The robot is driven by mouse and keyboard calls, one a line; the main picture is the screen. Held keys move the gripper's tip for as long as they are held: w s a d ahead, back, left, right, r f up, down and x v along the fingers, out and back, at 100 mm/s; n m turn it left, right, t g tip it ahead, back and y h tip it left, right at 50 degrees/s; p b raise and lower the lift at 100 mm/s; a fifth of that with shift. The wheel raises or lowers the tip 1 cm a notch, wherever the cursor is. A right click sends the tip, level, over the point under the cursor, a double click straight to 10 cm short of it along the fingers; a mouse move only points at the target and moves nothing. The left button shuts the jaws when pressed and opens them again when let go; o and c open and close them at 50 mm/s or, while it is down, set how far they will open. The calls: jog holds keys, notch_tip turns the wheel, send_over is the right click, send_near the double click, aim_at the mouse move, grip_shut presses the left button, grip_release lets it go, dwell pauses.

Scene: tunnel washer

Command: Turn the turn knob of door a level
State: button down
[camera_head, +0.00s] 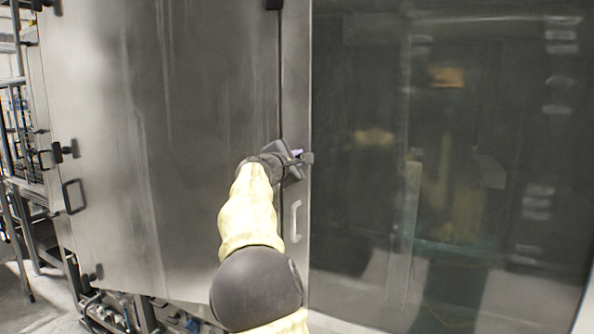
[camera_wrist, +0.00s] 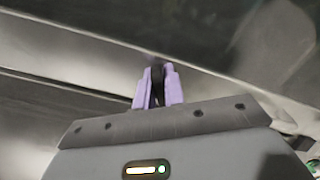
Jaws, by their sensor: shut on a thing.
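The steel door (camera_head: 190,130) of the washer fills the left and middle of the head view. My gripper (camera_head: 303,157) is at the door's right edge, above a pale pull handle. In the wrist view my gripper (camera_wrist: 158,88) shows two purple fingers close together, shut on a dark turn knob (camera_wrist: 157,74). The knob (camera_head: 308,158) shows only in part in the head view, at the fingertips. My gripper and wrist hide most of it, and I cannot tell its exact angle.
A pale pull handle (camera_head: 295,220) sits just below my gripper. A large dark glass panel (camera_head: 450,130) is to the right. A black handle (camera_head: 73,196) and a dark latch (camera_head: 64,151) are at the far left, near metal framework (camera_head: 15,150).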

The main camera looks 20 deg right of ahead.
jog(key=m+b, duration=0.1)
jog(key=m, duration=0.1)
jog(key=f+m+b, duration=0.1)
jog(key=b, duration=0.1)
jog(key=shift+d+m, duration=0.1)
jog(key=shift+m, duration=0.3)
jog(key=shift+m+b, duration=0.9)
jog(key=shift+m, duration=0.4)
jog(key=c, duration=1.5)
grip_release()
jog(key=shift+s, duration=0.1)
